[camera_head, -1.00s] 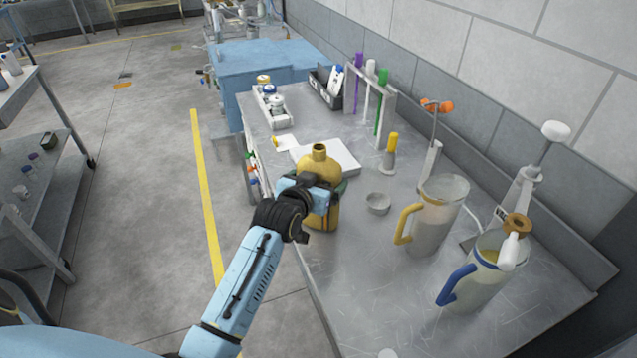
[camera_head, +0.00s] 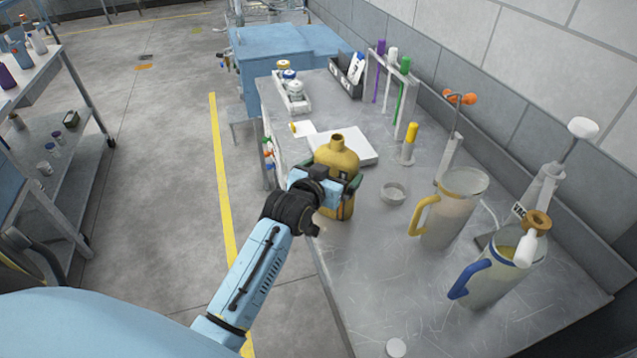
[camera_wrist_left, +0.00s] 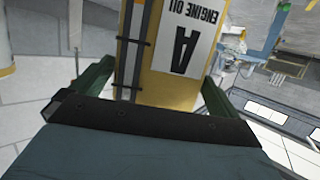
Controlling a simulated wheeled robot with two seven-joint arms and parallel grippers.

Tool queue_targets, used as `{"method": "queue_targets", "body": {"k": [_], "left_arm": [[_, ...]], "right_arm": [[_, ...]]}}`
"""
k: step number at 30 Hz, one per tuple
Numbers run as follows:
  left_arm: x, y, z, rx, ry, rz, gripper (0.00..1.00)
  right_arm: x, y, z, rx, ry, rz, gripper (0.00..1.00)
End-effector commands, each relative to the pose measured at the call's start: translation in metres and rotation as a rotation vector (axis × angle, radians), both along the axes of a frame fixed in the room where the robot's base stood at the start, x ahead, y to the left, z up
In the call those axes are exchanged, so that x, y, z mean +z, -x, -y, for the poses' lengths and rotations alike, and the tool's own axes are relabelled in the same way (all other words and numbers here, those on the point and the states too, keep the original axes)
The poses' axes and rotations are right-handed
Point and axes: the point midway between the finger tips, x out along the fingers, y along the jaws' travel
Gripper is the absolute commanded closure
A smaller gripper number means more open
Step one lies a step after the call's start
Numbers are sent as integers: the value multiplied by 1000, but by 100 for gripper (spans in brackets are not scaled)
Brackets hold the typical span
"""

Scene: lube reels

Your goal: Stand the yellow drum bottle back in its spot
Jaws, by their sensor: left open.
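The yellow drum bottle (camera_head: 337,155) stands upright on the grey metal bench, without a cap on its neck. In the left wrist view its yellow body (camera_wrist_left: 165,70) fills the middle, with a white "ENGINE OIL A" label that appears upside down. My left gripper (camera_head: 345,186) is around the bottle's body from the near side. Its green-tinted fingers (camera_wrist_left: 152,88) are open, one on each side of the bottle. My right gripper is not in view.
Behind the bottle lies a white flat block (camera_head: 345,147). A small grey cup (camera_head: 393,193) and a yellow-topped grease tube (camera_head: 410,143) stand to its right. A yellow-handled jug (camera_head: 452,210) and a blue-handled jug (camera_head: 492,272) stand nearer right. The bench front is mostly clear.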

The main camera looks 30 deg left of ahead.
Motion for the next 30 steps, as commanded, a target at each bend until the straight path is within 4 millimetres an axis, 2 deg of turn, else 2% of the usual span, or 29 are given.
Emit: {"method": "queue_targets", "body": {"k": [9,15,21,30], "left_arm": [[18,61,4,0,0,-2,0],[27,86,5,0,0,0,0],[30,94,6,0,0,0,0],[30,94,6,0,0,0,0]], "right_arm": [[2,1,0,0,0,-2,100],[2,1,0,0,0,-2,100],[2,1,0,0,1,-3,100],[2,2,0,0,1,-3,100]]}}
